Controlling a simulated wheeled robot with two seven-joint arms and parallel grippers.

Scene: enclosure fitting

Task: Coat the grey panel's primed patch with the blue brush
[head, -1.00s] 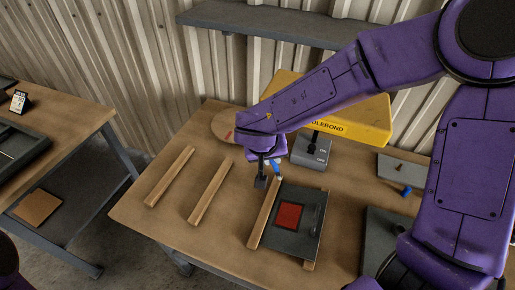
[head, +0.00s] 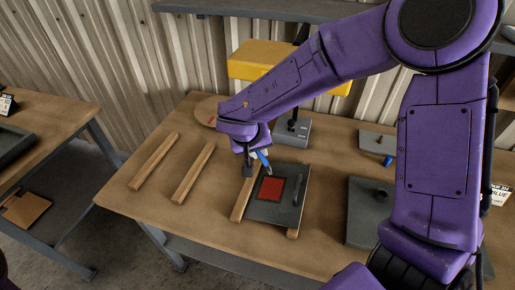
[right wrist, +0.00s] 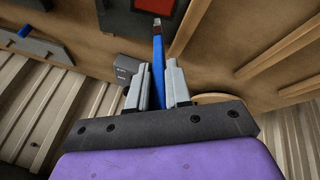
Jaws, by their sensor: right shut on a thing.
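The grey panel (head: 292,213) lies on wooden battens on the table, with a dark handle on its right part. Its primed patch (head: 270,189) is a flat red square; its edge shows at the top of the right wrist view (right wrist: 153,6). My right gripper (head: 256,160) is shut on the blue brush (right wrist: 158,62), whose handle stands between the two fingers. In the head view the brush (head: 264,160) slants down toward the panel's far edge, its tip just short of the patch in the picture. I cannot tell whether it touches. My left gripper is not in view.
Two loose battens (head: 154,161) lie left of the panel. A yellow box (head: 262,61) and a grey stand (head: 293,132) are behind. A second dark panel (head: 366,207) and a grey block (head: 378,143) with a blue piece are to the right.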

